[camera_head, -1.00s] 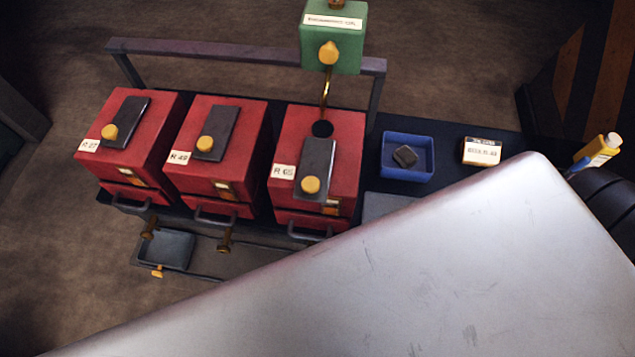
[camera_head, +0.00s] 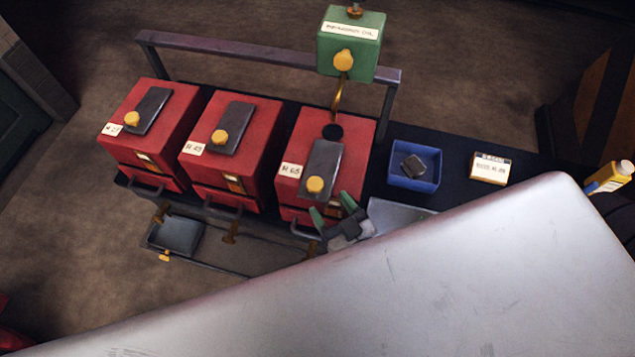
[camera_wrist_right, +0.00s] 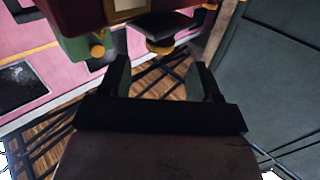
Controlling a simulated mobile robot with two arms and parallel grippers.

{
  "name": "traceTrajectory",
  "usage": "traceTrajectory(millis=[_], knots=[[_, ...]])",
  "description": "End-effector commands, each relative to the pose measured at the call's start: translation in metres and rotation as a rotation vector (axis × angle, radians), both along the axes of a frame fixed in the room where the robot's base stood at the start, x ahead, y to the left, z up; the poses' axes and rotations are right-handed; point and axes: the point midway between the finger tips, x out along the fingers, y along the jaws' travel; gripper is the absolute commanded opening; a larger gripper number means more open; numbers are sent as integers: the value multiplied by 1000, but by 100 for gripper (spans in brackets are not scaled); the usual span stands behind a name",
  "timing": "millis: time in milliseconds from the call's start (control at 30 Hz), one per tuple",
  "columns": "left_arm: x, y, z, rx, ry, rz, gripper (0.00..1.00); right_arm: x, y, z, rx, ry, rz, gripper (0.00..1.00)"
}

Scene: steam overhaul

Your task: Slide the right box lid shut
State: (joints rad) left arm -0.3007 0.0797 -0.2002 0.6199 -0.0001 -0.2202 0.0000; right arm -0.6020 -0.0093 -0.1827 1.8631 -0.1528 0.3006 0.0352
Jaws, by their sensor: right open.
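The right red box (camera_head: 292,185) has a dark flat lid (camera_head: 327,160) with a yellow knob (camera_head: 315,185) at its front end. The lid lies toward the front of the box top, and a round dark hole (camera_head: 332,132) shows uncovered behind it. My right gripper (camera_head: 332,210), with green fingertips, is open at the box's front right edge, in front of the knob and apart from it. In the right wrist view the fingers (camera_wrist_right: 162,78) are spread and empty, with a yellow knob (camera_wrist_right: 160,46) beyond them; I cannot tell which knob. My left gripper is out of view.
A green oil box (camera_head: 350,60) with a spout hangs above the hole. Two more red boxes with lids stand to the left. A blue tray (camera_head: 414,183) and a label card (camera_head: 490,170) are to the right. A large pale surface covers the lower right.

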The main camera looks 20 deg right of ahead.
Motion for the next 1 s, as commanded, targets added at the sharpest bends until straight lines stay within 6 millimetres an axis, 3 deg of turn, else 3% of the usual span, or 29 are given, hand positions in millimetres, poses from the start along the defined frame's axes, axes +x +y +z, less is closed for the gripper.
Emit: traceTrajectory(millis=[100,300,700,1000], knots=[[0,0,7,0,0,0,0,24,5,3,0,-2,0,63],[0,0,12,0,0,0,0,49,10,1,0,0,0,63],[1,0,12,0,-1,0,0,57,11,-1,1,2,0,63],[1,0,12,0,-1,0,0,57,11,-1,0,2,0,19]])
